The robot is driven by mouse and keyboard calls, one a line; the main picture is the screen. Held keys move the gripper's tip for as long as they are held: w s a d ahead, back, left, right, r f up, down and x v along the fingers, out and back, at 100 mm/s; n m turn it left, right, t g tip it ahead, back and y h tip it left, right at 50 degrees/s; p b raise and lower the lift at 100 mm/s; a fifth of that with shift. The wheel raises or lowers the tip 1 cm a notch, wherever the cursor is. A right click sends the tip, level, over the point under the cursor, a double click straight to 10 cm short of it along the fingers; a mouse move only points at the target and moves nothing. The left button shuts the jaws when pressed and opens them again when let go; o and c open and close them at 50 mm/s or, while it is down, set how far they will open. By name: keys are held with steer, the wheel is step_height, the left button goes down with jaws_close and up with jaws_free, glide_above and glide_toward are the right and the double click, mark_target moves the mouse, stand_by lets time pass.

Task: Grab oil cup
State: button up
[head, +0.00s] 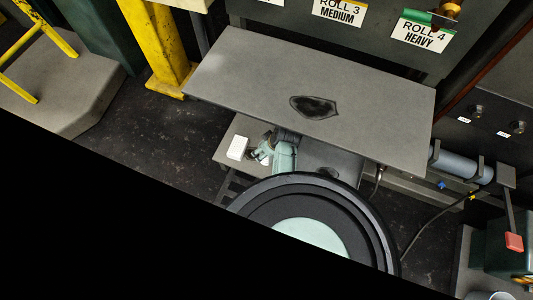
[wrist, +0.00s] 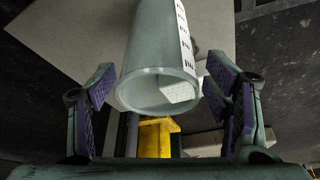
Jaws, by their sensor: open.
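A pale grey-green cup (wrist: 158,45) with a strip of dark marks down its side is in the wrist view, and I take it to be the oil cup. Its round open end faces the camera. My gripper (wrist: 161,84) is open, with one finger on each side of the cup and gaps showing. I cannot tell how deep the cup sits between the fingers. I cannot make out the cup there.
A grey table (head: 250,75) with a dark stain (head: 314,107) stands beyond my gripper. A lower grey shelf (head: 222,157) lies beneath its near edge. A yellow post (head: 158,45) stands at the left. Pipes (head: 460,165) and a cable are at the right. Dark floor lies left of the shelf.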

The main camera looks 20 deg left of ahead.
steer(key=shift+x, duration=1.35)
steer(key=shift+c, duration=0.3)
steer(key=c, duration=1.2)
steer(key=shift+r, duration=0.1)
